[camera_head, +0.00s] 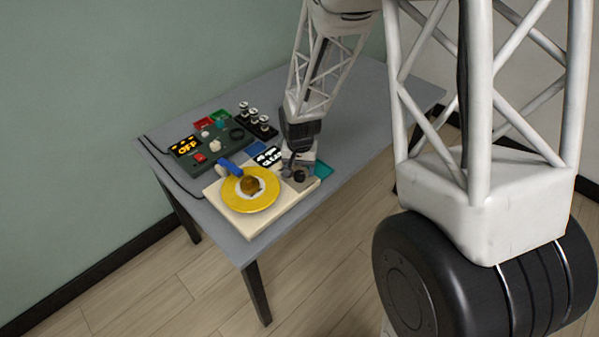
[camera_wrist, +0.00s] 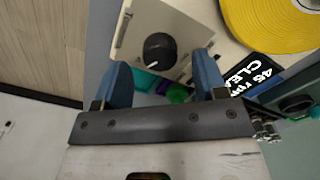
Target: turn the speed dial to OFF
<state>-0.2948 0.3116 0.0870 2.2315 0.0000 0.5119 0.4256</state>
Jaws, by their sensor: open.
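The speed dial (camera_wrist: 160,50) is a round black knob with a white pointer mark near its lower edge in the wrist view. It sits on a pale square plate on the cream machine base (camera_head: 276,217), and shows as a dark knob (camera_head: 299,177) in the head view. My gripper (camera_wrist: 160,66) is open, its two blue fingers apart on either side of the dial's near side. Whether they touch it cannot be told. In the head view my gripper (camera_head: 299,158) is above the dial. A small black display (camera_wrist: 252,78) beside it reads "45 rpm" and a partly cut second line.
A yellow disc (camera_head: 240,203) lies on the cream base, beside a blue cylinder (camera_head: 229,168). A dark box (camera_head: 217,151) behind has a lit "OFF" display and a red button (camera_head: 199,158). A black rack (camera_head: 258,125) with several knobs stands behind. The right tabletop (camera_head: 365,130) is clear.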

